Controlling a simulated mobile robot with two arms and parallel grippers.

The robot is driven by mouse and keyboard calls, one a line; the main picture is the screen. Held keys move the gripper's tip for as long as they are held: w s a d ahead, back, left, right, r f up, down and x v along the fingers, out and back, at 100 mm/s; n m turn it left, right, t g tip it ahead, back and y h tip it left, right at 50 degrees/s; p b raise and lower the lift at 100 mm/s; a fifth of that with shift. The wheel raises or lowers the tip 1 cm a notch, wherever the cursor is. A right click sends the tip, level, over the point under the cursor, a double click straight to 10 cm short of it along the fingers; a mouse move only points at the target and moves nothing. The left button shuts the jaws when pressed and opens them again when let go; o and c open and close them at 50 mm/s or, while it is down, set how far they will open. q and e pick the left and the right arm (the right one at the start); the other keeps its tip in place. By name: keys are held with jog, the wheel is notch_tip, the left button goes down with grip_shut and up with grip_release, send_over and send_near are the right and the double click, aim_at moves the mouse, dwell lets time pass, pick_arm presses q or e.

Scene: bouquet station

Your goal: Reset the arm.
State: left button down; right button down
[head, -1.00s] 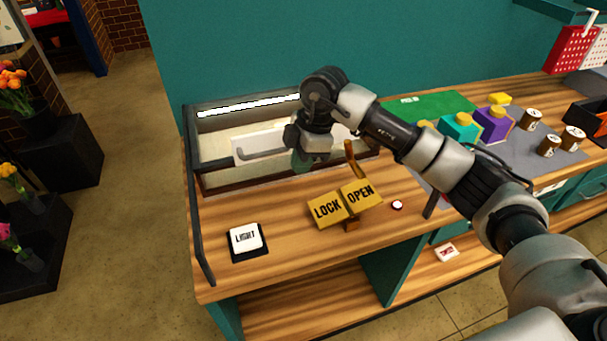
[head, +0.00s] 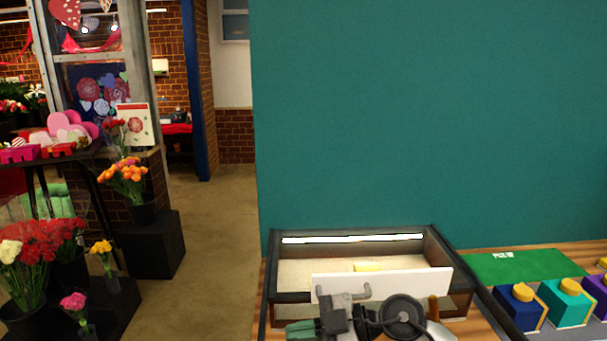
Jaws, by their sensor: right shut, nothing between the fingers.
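My right gripper (head: 302,329) shows at the bottom edge of the head view, its greenish fingers pointing left, shut and empty. It is in front of a glass-sided case (head: 292,297) with a lit light strip along its back. The case has a white front panel (head: 420,284) with a grey handle (head: 345,294), partly hidden by my right arm. A small yellow thing lies inside the case. I cannot tell whether the gripper touches the case. My left gripper is not in view.
A green mat (head: 520,264) and blue, teal and purple boxes with yellow tops stand on the counter at right. A teal wall (head: 430,120) rises behind. At left are flower buckets on black stands (head: 150,245), with open floor (head: 215,215) between.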

jog(key=d+r+m+t+h, duration=0.15)
jog(key=d+m+t, duration=0.25)
jog(key=m+t, duration=0.4)
jog(key=d+r+m+t+h, duration=0.1)
jog(key=d+r+m+t, duration=0.2)
jog(key=m+t, duration=0.5)
jog(key=s+d+f+m+g+h, duration=0.1)
jog(key=s+d+f+m+h, duration=0.1)
jog(key=d+f+m+h, duration=0.35)
jog(key=s+d+f+m+g+h, duration=0.1)
jog(key=s+d+f+m+h, duration=0.1)
jog(key=d+f+h, duration=0.5)
jog(key=s+d+f+n+g, duration=0.1)
jog(key=s+f+g, duration=0.5)
jog(key=s, duration=0.4)
jog(key=s+d+f+n+g, duration=0.1)
jog(key=s+f+n+g, duration=0.1)
jog(key=s+f+g, duration=0.6)
notch_tip(320, 180, down, 23)
jog(key=s+t, duration=0.2)
jog(key=s+d+f+g+b, duration=0.1)
jog(key=s+d+f, duration=0.1)
jog(key=s+f, duration=1.4)
notch_tip(320, 180, down, 3)
jog(key=shift+s+d+r+g, duration=0.15)
jog(key=shift+s+r+g, duration=0.05)
jog(key=shift+s+g, duration=0.15)
